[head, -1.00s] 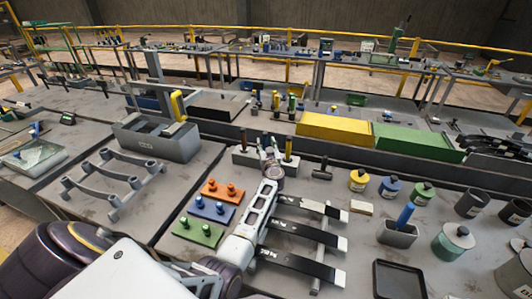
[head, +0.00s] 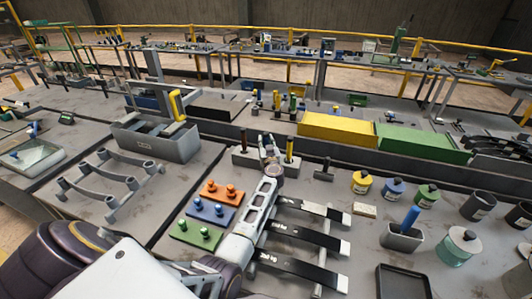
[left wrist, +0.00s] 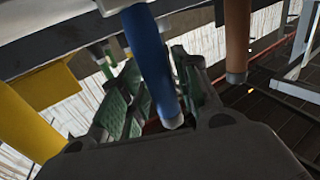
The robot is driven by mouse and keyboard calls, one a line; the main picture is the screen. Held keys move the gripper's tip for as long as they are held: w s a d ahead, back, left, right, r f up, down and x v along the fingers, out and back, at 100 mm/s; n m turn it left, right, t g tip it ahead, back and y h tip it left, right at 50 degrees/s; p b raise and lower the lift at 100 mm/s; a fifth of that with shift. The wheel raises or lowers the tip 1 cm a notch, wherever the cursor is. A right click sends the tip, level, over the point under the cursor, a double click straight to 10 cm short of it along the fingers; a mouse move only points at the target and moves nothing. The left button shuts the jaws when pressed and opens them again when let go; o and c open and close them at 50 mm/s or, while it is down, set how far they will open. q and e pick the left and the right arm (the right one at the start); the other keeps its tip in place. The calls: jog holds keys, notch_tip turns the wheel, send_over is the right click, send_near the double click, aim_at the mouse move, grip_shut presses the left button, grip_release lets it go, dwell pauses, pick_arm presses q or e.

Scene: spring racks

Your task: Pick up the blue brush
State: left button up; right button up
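A grey rack block (head: 240,158) near the middle of the bench holds upright handles. A yellow handle (head: 289,147) stands at its right side. My left gripper (head: 268,150) is at this rack and hides its middle. In the left wrist view a blue handle (left wrist: 150,60), seemingly the blue brush, runs between the green-padded fingers of my left gripper (left wrist: 160,85). The fingers look spread on either side of it; contact is not clear. A brown handle (left wrist: 237,40) and a yellow one (left wrist: 25,120) flank it. My right gripper is not in view.
Orange (head: 222,190), blue (head: 211,209) and green (head: 196,233) peg plates lie left of my forearm. Black-and-white strips (head: 310,235) lie to its right. A blue handle stands in a grey cup (head: 402,238). Yellow (head: 337,131) and green (head: 420,142) bins stand behind.

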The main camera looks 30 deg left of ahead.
pick_arm(q)
jog(key=shift+r, duration=0.1)
grip_shut()
jog(key=shift+r, duration=0.25)
notch_tip(320, 180, up, 17)
jog(key=p, duration=0.6)
jog(key=shift+r, duration=0.2)
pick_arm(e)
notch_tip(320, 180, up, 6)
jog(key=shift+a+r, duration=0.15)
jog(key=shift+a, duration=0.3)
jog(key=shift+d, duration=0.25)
